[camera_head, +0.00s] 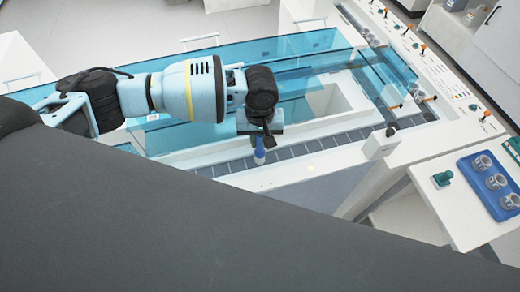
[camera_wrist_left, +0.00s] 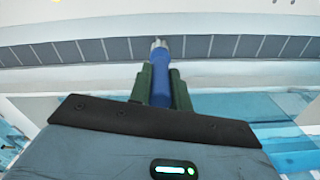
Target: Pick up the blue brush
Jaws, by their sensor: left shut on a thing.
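The blue brush (camera_head: 259,152) is held below my left gripper (camera_head: 260,131) in the head view, over the near white edge of the track. In the left wrist view the brush (camera_wrist_left: 161,84) sits between the two dark green fingers of the gripper (camera_wrist_left: 160,88). Its blue body points away from the wrist and its pale tip (camera_wrist_left: 158,44) sticks out past the fingertips. The left gripper is shut on it. I cannot tell whether the brush touches the surface beneath. My right gripper is not in view.
A grey segmented track (camera_head: 312,147) runs beneath the brush, beside blue transparent panels (camera_head: 290,48). A blue tray (camera_head: 490,186) with several metal cups stands on the white counter at right, near a small green block (camera_head: 443,179). A large dark surface fills the lower left.

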